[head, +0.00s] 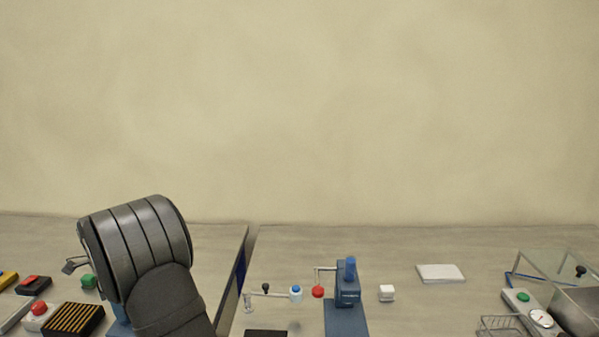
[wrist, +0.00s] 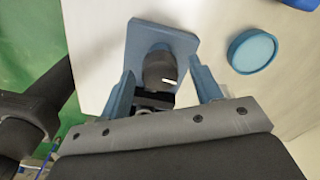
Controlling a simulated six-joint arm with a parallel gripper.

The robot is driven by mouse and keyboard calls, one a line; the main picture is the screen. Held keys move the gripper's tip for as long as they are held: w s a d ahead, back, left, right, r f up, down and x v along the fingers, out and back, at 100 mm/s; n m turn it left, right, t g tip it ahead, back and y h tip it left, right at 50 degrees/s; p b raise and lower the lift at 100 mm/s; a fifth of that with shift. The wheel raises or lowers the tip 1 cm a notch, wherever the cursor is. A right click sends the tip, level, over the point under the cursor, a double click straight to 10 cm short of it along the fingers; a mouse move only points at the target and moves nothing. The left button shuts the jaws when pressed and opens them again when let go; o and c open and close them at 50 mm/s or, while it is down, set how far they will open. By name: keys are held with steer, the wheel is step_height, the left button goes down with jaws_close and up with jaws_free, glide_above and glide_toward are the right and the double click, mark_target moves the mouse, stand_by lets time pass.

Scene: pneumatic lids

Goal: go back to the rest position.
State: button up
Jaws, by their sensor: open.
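My gripper (wrist: 164,78) shows in the wrist view with its two blue fingers spread apart. A dark rounded knob or post (wrist: 160,66) on a blue plate (wrist: 180,38) lies between and beyond the fingers. I cannot tell how far it is from them, but they are not closed on it.
A round blue lid (wrist: 252,51) lies right of the plate. A red button (head: 39,309) and grooved black block (head: 73,319) are at left. A gauge (head: 541,318) is at right.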

steer(key=n, duration=0.4)
steer(key=shift+n, duration=3)
steer(key=o, duration=0.9)
steer(key=w+d+r+t+y, duration=0.2)
steer(key=w+r+t+y, duration=0.35)
steer(key=w, duration=0.35)
steer(key=s+d+n+t+y, duration=0.1)
steer(key=s+d+n+t, duration=0.3)
steer(key=d, duration=0.3)
steer(key=s+d+n+t+y, duration=0.1)
steer(key=s+d+n+t, duration=0.1)
steer(key=s+d+n, duration=0.5)
steer(key=shift+w+a+f+m, duration=0.35)
steer(key=shift+w+a+f, duration=0.35)
steer(key=shift+w, duration=0.8)
steer(key=shift+w+a+f+m, duration=0.45)
steer(key=shift+w+a, duration=0.3)
steer(key=shift+w, duration=0.7)
steer(key=shift+w+a+f+m, duration=0.3)
steer(key=shift+w+a+f, duration=0.4)
steer(key=shift+w, duration=0.8)
